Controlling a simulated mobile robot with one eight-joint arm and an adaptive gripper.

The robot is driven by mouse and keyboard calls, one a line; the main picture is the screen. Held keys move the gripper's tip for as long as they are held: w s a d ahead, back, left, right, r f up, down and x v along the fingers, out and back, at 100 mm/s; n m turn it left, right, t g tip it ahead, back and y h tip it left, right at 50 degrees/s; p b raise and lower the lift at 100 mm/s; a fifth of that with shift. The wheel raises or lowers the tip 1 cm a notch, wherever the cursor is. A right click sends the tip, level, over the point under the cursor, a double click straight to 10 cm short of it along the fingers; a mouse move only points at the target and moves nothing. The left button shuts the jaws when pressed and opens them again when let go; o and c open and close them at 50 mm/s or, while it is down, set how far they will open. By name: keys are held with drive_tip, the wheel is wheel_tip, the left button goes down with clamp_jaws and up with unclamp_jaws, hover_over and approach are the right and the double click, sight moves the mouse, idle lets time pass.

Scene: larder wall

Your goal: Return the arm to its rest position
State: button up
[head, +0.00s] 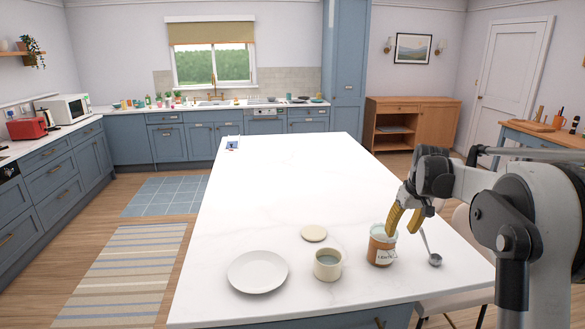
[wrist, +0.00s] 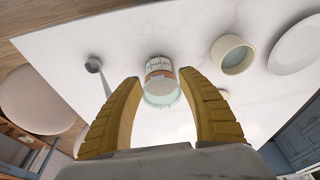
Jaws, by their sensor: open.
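My gripper (head: 404,219) has yellow fingers, and in the head view it hangs over the right side of the white island (head: 280,180), by the top of a labelled jar (head: 381,246). In the wrist view my gripper (wrist: 160,100) is open, its fingers apart. The jar (wrist: 160,72) shows beyond and between the fingertips, its mouth facing the camera. Nothing is held. I cannot tell the exact gap between the fingers and the jar. My arm reaches in from the right.
On the island stand a cream mug (head: 328,265), a white plate (head: 258,272), a round lid or disc (head: 314,233) and a metal spoon (head: 434,259) right of the jar. The island's far half is mostly clear.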

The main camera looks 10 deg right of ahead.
drive_tip(key=s+a+r+t+b, duration=0.1)
drive_tip(key=s+a+r, duration=0.2)
drive_tip(key=s+a, duration=0.4)
drive_tip(key=s+a+r+t+b, duration=0.1)
drive_tip(key=s+a+r, duration=0.3)
drive_tip(key=s+a, duration=0.3)
drive_tip(key=s+a+f+t, duration=0.1)
drive_tip(key=s+a+f, duration=0.2)
drive_tip(key=s, duration=0.7)
drive_tip(key=s+a+f+t+b, duration=0.1)
drive_tip(key=s+a+f, duration=0.2)
drive_tip(key=s, duration=0.7)
wheel_tip(320, 180, down, 2)
drive_tip(key=shift+a+f+m, duration=0.1)
drive_tip(key=shift+a+m, duration=0.3)
drive_tip(key=shift+o, duration=0.2)
drive_tip(key=shift+s, duration=0.1)
